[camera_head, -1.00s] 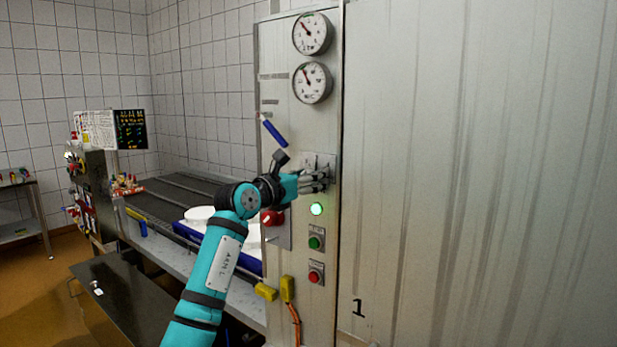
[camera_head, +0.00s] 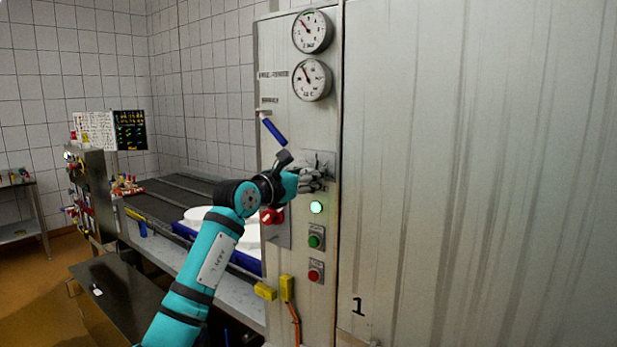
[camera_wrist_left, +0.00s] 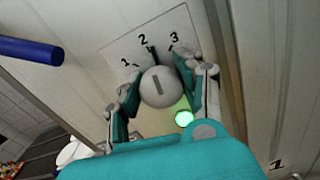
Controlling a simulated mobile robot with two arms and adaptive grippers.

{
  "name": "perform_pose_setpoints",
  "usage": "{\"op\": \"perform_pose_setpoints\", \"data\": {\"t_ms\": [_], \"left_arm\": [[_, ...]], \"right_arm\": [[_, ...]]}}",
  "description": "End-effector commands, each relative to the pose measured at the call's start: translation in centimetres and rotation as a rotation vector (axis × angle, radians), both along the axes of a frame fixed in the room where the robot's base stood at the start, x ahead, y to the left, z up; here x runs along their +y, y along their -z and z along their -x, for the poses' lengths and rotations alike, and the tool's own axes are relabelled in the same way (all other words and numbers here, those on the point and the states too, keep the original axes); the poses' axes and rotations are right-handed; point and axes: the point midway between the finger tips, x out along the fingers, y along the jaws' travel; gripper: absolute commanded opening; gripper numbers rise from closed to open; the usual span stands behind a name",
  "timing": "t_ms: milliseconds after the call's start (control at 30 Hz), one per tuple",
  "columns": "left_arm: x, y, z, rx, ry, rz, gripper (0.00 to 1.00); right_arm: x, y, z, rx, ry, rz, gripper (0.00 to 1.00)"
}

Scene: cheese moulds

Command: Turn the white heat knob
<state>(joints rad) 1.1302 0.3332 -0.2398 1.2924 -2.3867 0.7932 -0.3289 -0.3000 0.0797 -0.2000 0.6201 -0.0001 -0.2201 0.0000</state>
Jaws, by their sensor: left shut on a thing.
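The white heat knob (camera_wrist_left: 160,88) is round with a dark pointer line, on a pale plate (camera_wrist_left: 120,38) marked 1, 2 and 3. In the left wrist view its line points near the 2. My left gripper (camera_wrist_left: 161,85) has a finger on each side of the knob and is shut on it. In the head view the left gripper (camera_head: 316,174) is at the panel and hides the knob. My right gripper is not in view.
Below the knob are a lit green lamp (camera_head: 316,207), a green button (camera_head: 315,242) and a red button (camera_head: 315,272). A red switch (camera_head: 271,216) and a blue-handled lever (camera_head: 273,131) are close to the arm. Two gauges (camera_head: 312,80) hang above.

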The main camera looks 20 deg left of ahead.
Motion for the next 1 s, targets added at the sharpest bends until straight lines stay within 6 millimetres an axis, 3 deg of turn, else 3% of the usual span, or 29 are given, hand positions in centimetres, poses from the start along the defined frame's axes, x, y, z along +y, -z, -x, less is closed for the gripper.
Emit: {"op": "perform_pose_setpoints", "data": {"t_ms": [33,200,567,767,1000], "left_arm": [[0.0,0.0,0.0,0.000,0.000,0.001,0.38],[0.0,0.0,0.0,0.000,0.000,0.001,0.60],[0.2,0.0,0.4,0.000,-0.001,0.000,0.61],[1.3,0.0,3.3,-0.002,-0.002,-0.002,0.61],[3.1,0.1,8.1,0.000,-0.001,-0.001,0.61]], "right_arm": [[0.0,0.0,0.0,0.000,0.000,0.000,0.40],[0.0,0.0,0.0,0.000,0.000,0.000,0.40],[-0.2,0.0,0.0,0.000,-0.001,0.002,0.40],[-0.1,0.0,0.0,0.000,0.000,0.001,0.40],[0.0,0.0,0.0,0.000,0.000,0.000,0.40]]}}
